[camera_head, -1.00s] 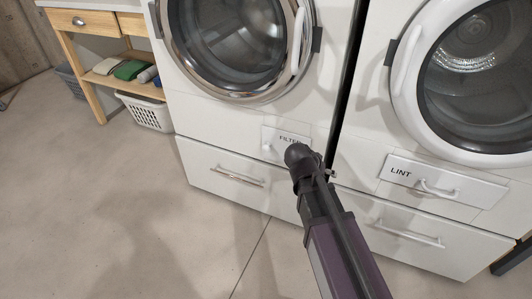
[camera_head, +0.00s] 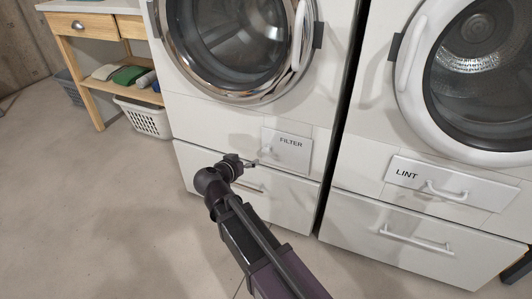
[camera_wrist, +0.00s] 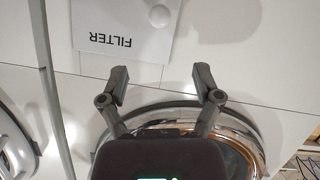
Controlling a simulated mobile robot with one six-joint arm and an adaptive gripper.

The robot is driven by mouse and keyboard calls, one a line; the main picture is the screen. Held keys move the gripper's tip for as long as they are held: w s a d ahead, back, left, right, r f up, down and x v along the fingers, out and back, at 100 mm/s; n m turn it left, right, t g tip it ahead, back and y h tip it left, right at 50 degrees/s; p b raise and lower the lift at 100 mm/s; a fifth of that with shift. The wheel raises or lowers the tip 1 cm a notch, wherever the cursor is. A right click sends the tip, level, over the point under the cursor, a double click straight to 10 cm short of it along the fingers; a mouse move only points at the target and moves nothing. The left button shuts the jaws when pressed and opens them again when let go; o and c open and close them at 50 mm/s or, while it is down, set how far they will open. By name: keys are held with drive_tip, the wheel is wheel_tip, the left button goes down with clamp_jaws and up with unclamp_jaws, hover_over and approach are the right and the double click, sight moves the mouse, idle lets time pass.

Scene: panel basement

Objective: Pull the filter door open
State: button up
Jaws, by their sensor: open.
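The filter door (camera_head: 290,158) is a small white panel marked FILTER, low on the front of the left machine under its round glass door. It looks shut or nearly so; I cannot tell if it sits quite flush. Its round white knob (camera_head: 266,150) is near its left edge. In the wrist view the door (camera_wrist: 90,18) is upside down at the top, with the knob (camera_wrist: 158,17) at its right side. My gripper (camera_head: 250,164) is just left of and below the knob, before the machine. In the wrist view its fingers (camera_wrist: 160,82) are spread and empty, apart from the knob.
A drawer with a bar handle (camera_head: 250,186) lies below the filter door, partly behind my gripper. The right machine has a LINT panel (camera_head: 460,189) and a drawer handle (camera_head: 415,238). A wooden table (camera_head: 90,70) and white basket (camera_head: 146,118) stand left. Floor at left is clear.

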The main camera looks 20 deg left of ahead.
sight(266, 152)
drive_tip(key=shift+w, duration=0.15)
drive_tip(key=b+x, duration=0.5)
drive_tip(key=x, duration=0.8)
drive_tip(key=shift+w+f, duration=0.15)
drive_tip(key=shift+w, duration=0.1)
clamp_jaws()
idle(0.3)
drive_tip(key=shift+d, duration=0.25)
